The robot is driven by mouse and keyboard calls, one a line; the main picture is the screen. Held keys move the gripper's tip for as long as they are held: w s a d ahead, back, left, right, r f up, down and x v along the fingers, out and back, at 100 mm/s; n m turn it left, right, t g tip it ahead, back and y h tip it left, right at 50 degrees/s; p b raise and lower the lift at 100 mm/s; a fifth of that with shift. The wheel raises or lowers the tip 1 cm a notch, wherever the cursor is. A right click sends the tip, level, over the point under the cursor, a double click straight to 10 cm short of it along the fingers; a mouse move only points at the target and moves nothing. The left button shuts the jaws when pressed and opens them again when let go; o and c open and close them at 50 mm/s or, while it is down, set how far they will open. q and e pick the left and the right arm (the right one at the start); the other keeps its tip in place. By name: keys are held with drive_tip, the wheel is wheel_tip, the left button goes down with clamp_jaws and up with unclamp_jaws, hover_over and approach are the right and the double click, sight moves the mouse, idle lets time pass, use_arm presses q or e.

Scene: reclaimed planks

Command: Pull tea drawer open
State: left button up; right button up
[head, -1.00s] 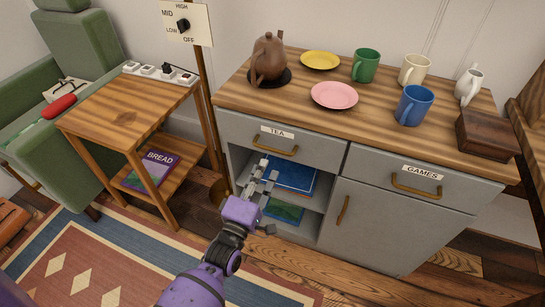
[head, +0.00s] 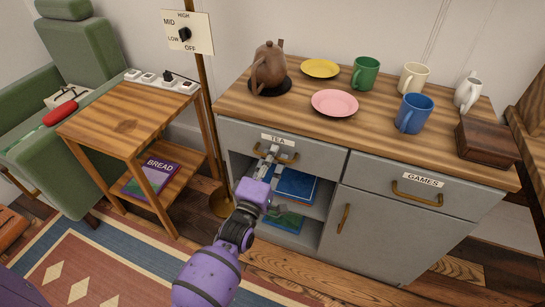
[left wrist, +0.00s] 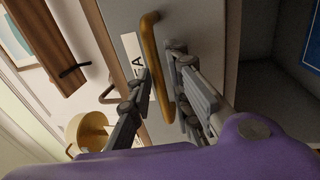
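The tea drawer (head: 308,150) is the grey upper-left drawer of the cabinet, labelled TEA, and sits closed. Its brass handle (head: 290,160) is partly covered by my left gripper (head: 269,153) in the head view. In the left wrist view the handle (left wrist: 151,50) runs between the two fingers of the left gripper (left wrist: 158,88). The fingers are apart, one on each side of the handle, and a gap shows beside it. The label also shows there, partly hidden by a finger. My right gripper is in neither view.
The cabinet top (head: 375,125) holds a brown teapot (head: 269,68), plates, mugs and a dark wooden box (head: 487,142). An open shelf with a blue book (head: 297,186) lies below the drawer. The games drawer (head: 380,178) is to the right. A wooden side table (head: 120,120) stands left.

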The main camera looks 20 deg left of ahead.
use_arm(q)
clamp_jaws()
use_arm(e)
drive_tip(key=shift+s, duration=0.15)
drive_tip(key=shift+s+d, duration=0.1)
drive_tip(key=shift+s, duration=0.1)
use_arm(q)
drive_tip(key=shift+s, duration=0.1)
drive_tip(key=shift+s, duration=0.15)
drive_tip(key=s+p, duration=0.6)
drive_tip(key=s, duration=1.9)
drive_tip(key=shift+s+a, duration=0.2)
drive_tip(key=shift+a, duration=0.25)
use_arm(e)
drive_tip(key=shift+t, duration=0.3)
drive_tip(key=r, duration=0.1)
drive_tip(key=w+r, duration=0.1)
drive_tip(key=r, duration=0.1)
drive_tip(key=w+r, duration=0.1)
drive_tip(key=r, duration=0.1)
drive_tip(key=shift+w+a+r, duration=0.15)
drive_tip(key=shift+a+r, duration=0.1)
use_arm(q)
drive_tip(key=shift+o, duration=2.2)
unclamp_jaws()
